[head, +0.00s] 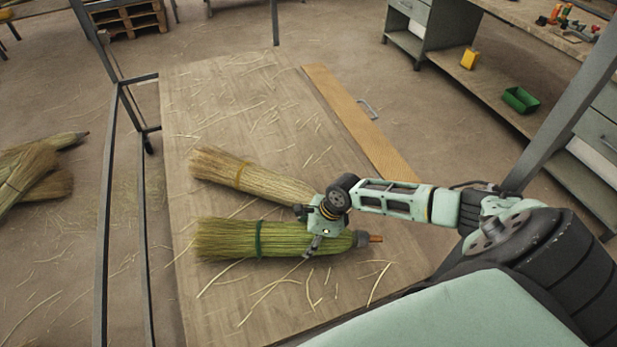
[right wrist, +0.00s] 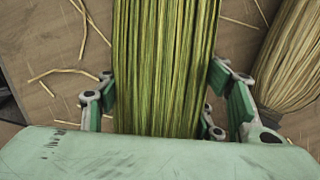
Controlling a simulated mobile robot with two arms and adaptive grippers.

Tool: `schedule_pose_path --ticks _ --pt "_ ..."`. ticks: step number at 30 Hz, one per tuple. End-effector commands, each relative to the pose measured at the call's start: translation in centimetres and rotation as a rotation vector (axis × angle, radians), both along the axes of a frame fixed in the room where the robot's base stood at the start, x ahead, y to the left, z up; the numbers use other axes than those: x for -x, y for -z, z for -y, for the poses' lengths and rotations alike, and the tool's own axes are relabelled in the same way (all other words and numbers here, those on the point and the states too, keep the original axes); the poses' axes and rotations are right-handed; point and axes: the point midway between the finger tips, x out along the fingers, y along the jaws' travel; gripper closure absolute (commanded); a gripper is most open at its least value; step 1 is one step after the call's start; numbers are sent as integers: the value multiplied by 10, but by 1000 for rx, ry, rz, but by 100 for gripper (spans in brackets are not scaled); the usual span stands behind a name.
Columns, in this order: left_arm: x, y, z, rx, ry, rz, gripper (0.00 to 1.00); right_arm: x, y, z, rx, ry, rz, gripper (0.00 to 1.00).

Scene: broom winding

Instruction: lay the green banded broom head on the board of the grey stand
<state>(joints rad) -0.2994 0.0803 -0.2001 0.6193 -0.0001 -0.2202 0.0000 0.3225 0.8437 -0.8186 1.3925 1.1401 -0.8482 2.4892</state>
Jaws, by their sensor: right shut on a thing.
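The green banded broom head (head: 230,239) has green straw, a dark green band and a dark neck with a brown stub at its right end. It is over the near part of the wooden board (head: 215,100) of the grey stand (head: 108,200), roughly level; I cannot tell whether it touches the board. My right gripper (head: 318,240) is shut on it near its neck end. In the right wrist view the fingers are on both sides of the green straw (right wrist: 165,60). My left gripper is not in view.
Loose straws are scattered over the board. A plank with a metal handle (head: 350,115) runs along the right side. More broom heads (head: 35,175) lie at the far left.

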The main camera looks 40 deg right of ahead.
Motion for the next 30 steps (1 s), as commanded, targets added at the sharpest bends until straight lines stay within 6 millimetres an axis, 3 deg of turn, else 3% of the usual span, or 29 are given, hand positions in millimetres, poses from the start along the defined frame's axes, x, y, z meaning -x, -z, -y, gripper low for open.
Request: schedule_pose_path --ticks 10,11,18,30 --pt "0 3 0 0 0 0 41 -1 7 -1 -1 -1 2 77" --pt "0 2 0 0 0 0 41 -1 6 -1 -1 -1 2 37" --pt "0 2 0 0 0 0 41 0 6 0 -1 -1 1 17" --pt "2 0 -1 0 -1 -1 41 0 3 0 1 -1 0 17"
